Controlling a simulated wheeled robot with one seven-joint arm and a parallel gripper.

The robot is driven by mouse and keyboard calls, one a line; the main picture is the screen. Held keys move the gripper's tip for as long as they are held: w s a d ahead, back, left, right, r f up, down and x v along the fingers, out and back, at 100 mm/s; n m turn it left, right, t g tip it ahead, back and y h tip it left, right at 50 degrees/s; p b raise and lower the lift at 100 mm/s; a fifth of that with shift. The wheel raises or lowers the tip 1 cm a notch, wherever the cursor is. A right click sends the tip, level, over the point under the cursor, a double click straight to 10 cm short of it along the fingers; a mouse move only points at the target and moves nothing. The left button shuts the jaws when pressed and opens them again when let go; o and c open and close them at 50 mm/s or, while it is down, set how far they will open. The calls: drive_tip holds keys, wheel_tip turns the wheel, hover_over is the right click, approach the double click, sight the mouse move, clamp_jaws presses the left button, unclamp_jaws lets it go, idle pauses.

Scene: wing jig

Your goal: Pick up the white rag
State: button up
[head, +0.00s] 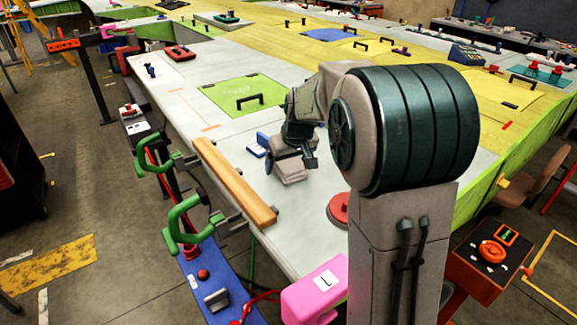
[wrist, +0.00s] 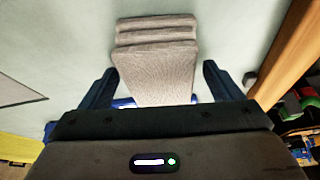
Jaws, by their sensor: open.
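The white rag (wrist: 155,62) looks greyish white and folded in several layers. In the wrist view it lies on the pale table surface, between and beyond the two dark blue fingers of my gripper (wrist: 159,72). The fingers are open, with a visible gap on each side of the rag. In the head view the rag (head: 291,174) shows just below my gripper (head: 290,150), near the table's left edge. My arm partly blocks that view, and I cannot tell the exact height of the fingers above the table.
A wooden bar (head: 234,182) runs along the table edge, with green clamps (head: 183,220) outside it. A blue and white item (head: 257,147) lies close to the rag. A red round item (head: 338,208) is near my arm. A green panel with a handle (head: 245,95) lies beyond.

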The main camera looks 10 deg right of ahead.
drive_tip(key=shift+f, duration=0.2)
drive_tip(key=shift+c, duration=0.3)
drive_tip(key=c, duration=1)
drive_tip(key=shift+r, duration=0.2)
drive_tip(key=r, duration=0.3)
drive_tip(key=r+b, duration=0.1)
drive_tip(key=shift+w+d+r, duration=0.2)
drive_tip(key=shift+d+r, duration=0.05)
drive_tip(key=shift+d, duration=0.1)
drive_tip(key=w+d+r, duration=0.5)
drive_tip(key=d+r, duration=0.1)
drive_tip(key=d, duration=0.3)
drive_tip(key=shift+w+d+r, duration=0.15)
drive_tip(key=shift+d+r, duration=0.1)
drive_tip(key=o, duration=0.4)
drive_tip(key=shift+c, duration=1.6)
